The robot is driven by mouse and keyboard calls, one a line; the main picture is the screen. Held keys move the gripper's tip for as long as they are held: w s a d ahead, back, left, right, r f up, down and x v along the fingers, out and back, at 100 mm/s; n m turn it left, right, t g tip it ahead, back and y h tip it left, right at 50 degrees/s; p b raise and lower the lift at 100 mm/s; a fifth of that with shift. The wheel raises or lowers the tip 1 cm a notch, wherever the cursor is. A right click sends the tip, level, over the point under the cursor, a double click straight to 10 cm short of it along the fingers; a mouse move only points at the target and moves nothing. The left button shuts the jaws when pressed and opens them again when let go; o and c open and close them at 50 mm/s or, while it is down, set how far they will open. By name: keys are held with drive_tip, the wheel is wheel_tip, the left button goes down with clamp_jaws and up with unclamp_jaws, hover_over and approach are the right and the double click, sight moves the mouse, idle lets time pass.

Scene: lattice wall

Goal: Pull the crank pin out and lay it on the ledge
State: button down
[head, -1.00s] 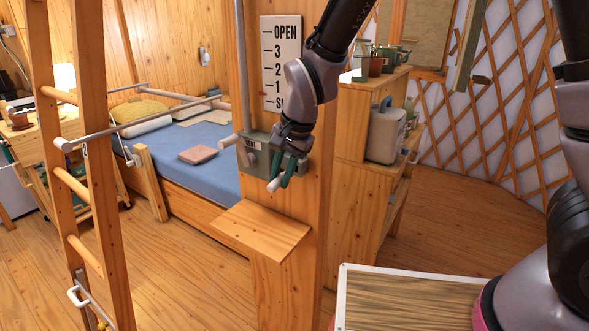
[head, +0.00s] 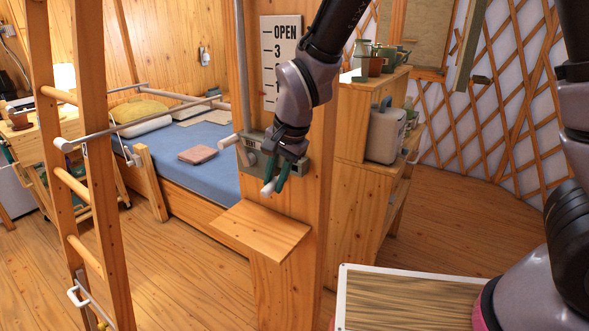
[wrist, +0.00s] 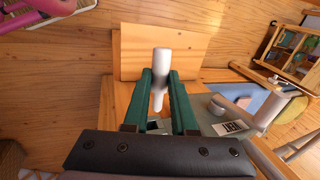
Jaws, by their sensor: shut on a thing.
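The crank pin (wrist: 160,77), a white rod, is between the two green fingers of my gripper (wrist: 160,88), which is shut on it. In the head view the pin's white tip (head: 268,188) shows below the fingers. The grey vent box (head: 254,147) is mounted on the wooden post, partly hidden by my gripper. In the wrist view a dark opening shows on the box's face (wrist: 190,127) near the pin's inner end; the pin looks clear of it, though the exact gap is hard to tell. The wooden ledge (head: 262,228) juts from the post below my gripper, empty.
A scale board (head: 281,50) with OPEN and numbers hangs above the box, partly covered by my arm. A wooden ladder (head: 70,180) stands left, a blue bed (head: 190,150) behind. The space over the ledge is clear.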

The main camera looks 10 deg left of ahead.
sight(277, 249)
idle(0.4)
drive_tip(key=shift+f, duration=9.05)
drive_tip(key=c, duration=0.7)
unclamp_jaws()
drive_tip(key=shift+o, duration=0.3)
drive_tip(key=shift+d, duration=0.1)
drive_tip(key=shift+o, duration=0.3)
drive_tip(key=shift+o, duration=0.4)
drive_tip(key=shift+s+d+f, duration=0.1)
drive_tip(key=shift+c, duration=0.3)
